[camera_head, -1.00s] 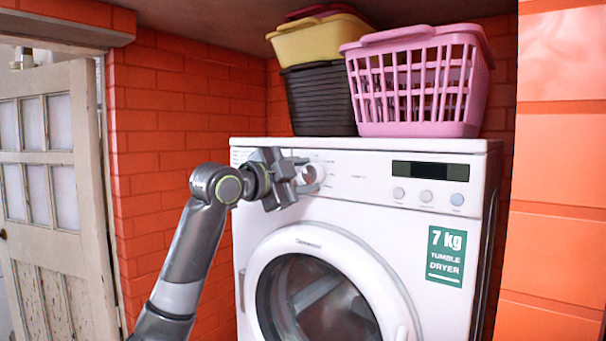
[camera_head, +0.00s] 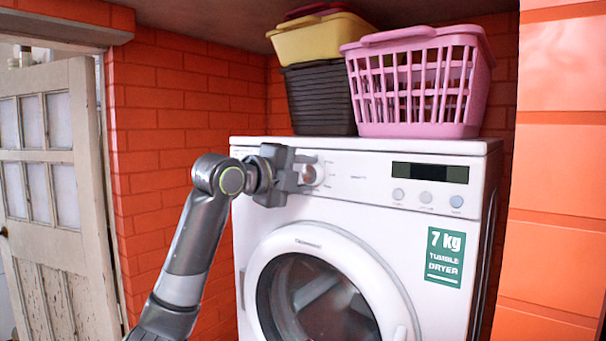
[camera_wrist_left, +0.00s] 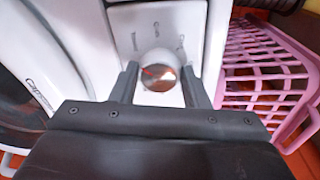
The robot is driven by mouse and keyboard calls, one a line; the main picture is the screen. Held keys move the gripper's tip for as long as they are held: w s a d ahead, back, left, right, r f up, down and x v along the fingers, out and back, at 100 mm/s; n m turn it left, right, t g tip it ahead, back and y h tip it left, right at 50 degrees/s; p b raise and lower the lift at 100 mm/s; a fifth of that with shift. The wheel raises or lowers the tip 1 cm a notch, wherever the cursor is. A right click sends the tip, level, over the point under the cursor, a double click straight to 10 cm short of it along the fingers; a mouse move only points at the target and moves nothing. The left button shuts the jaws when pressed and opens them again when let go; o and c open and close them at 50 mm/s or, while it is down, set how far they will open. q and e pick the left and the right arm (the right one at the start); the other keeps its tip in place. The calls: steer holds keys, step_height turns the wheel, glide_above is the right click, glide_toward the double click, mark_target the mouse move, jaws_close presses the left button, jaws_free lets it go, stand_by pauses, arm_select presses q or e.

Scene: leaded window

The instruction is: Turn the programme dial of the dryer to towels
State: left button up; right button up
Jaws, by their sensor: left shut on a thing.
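The white tumble dryer (camera_head: 370,185) stands against the brick wall, with its programme dial at the left of the top panel. My left gripper (camera_head: 306,172) is at the dial in the head view, its fingers around it. In the left wrist view, the round silvery dial (camera_wrist_left: 159,74) with a red pointer mark sits between the two fingers of my left gripper (camera_wrist_left: 160,88), which is shut on it. Small labels show around the dial, too blurred to read. The red mark points to the left in that view. My right gripper is not in view.
A pink laundry basket (camera_head: 415,85) and stacked yellow (camera_head: 320,40) and black baskets (camera_head: 318,98) stand on top of the dryer. Three round buttons (camera_head: 426,197) and a dark display (camera_head: 430,172) are right of the dial. A pale door (camera_head: 50,180) is at the left.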

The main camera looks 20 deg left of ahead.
arm_select(q)
steer(key=shift+f, duration=0.1)
stand_by(0.4)
steer(key=o, duration=1)
steer(key=shift+s+a+b, duration=0.15)
steer(key=shift+s+b, duration=0.15)
steer(key=b+v, duration=0.8)
steer(key=v, duration=0.8)
steer(key=shift+s+a, duration=0.1)
steer(key=shift+s, duration=0.3)
